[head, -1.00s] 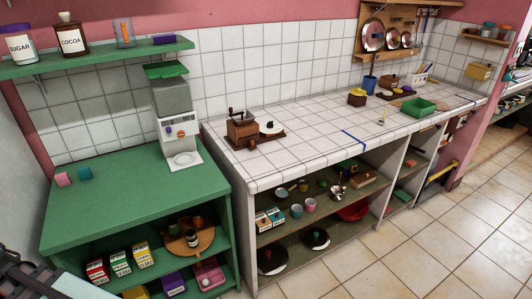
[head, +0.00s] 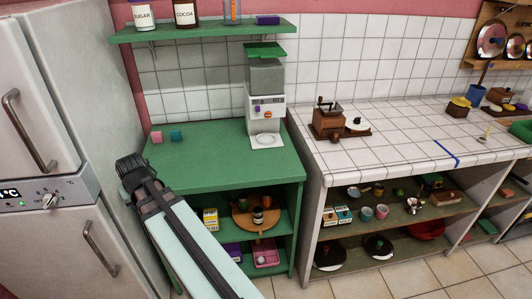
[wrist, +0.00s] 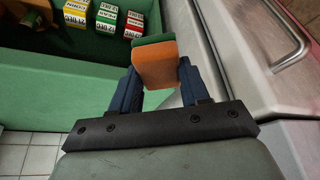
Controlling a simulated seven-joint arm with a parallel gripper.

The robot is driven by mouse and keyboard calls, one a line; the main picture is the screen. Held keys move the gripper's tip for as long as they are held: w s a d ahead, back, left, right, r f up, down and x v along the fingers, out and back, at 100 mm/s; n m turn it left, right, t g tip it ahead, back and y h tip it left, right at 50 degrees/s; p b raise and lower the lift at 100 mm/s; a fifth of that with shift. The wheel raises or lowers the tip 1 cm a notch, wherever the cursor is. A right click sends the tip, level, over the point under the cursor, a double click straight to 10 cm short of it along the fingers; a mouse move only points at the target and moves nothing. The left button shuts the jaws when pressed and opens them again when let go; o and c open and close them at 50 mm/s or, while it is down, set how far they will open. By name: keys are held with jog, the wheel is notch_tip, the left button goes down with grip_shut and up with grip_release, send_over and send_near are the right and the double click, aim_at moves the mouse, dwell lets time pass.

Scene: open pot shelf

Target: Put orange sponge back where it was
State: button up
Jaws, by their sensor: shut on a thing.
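The orange sponge (wrist: 156,68), with a green layer on one face, is between the two dark blue fingers of my gripper (wrist: 156,82) in the wrist view. My gripper is shut on it, and its far end sticks out past the fingertips. The sponge is in front of the green cabinet, beside the fridge, and appears clear of any surface. In the head view my arm stands before the green cabinet (head: 230,184); the fingers and sponge cannot be made out there.
The fridge (head: 60,240) stands close on the left, with protruding handles. Several small boxes (wrist: 104,18) stand on the cabinet's shelf.

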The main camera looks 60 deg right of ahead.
jog(key=s+d+r+m, duration=0.1)
jog(key=s+d, duration=0.3)
jog(key=d, duration=0.7)
jog(key=s+d+r+m+h, duration=0.1)
jog(key=s+d, duration=0.4)
jog(key=d, duration=0.5)
jog(key=s+d+r+m+g+h, duration=0.1)
jog(key=s+d+m, duration=0.3)
jog(key=d, duration=0.7)
jog(key=shift+s+d+r+m, duration=0.3)
jog(key=shift+s+r, duration=0.3)
jog(key=shift+r, duration=0.05)
jog(key=s+d+r+m+g+h, duration=0.1)
jog(key=s+d+r+m, duration=0.3)
jog(key=s+d, duration=1.05)
jog(key=s+d+r+m+g, duration=0.15)
jog(key=s+d+r, duration=0.35)
jog(key=s+d, duration=0.95)
jog(key=shift+n+t, duration=0.45)
jog(key=shift+n, duration=0.1)
jog(key=shift+s+a+f, duration=0.1)
jog(key=shift+a+f, duration=0.35)
jog(key=shift+f, duration=1.25)
jog(key=shift+s+a+f, duration=0.15)
jog(key=shift+a+f, duration=0.3)
jog(key=shift+f, duration=1.3)
jog(key=shift+s+a+f, duration=0.1)
jog(key=shift+a+f, duration=0.35)
jog(key=shift+f, duration=1.25)
jog(key=shift+f, duration=0.15)
